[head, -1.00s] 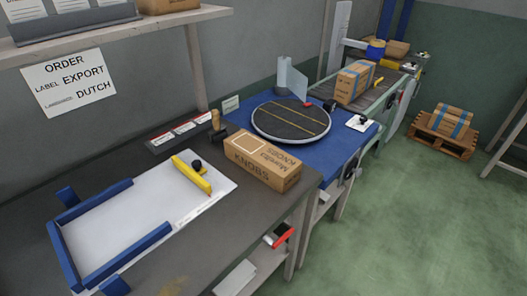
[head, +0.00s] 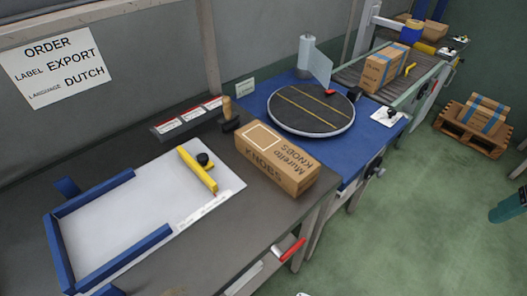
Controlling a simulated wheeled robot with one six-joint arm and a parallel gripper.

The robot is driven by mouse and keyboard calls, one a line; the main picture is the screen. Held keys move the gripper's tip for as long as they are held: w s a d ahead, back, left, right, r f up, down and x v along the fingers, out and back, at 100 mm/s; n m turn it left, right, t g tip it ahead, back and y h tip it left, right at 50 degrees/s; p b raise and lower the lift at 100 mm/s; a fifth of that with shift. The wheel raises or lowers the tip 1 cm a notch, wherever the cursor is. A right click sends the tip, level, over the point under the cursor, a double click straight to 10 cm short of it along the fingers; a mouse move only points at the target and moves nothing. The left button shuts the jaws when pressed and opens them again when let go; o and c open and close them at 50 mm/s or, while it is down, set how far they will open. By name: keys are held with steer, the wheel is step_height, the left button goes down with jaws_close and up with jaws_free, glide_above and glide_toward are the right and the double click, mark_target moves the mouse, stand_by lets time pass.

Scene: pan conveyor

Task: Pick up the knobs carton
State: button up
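The knobs carton (head: 292,176) is a brown cardboard box printed "Murello KNOBS", with a pale outlined rectangle on its top. It lies on the dark grey bench (head: 262,212), near its right front edge, just left of the blue table (head: 358,150). Nothing is seen touching it from above. My gripper is not in view, so its state does not show.
A white board with blue rails (head: 125,262) and a yellow bar (head: 197,168) lies left of the carton. A stamp (head: 228,115) stands behind it. A round turntable (head: 310,108) and a strapped carton (head: 384,68) are beyond.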

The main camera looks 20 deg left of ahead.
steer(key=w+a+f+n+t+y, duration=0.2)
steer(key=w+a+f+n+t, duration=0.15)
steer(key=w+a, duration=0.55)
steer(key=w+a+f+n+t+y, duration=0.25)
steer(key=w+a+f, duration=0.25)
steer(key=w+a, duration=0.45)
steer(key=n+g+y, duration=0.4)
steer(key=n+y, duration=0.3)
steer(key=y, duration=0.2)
glide_toward(275, 147)
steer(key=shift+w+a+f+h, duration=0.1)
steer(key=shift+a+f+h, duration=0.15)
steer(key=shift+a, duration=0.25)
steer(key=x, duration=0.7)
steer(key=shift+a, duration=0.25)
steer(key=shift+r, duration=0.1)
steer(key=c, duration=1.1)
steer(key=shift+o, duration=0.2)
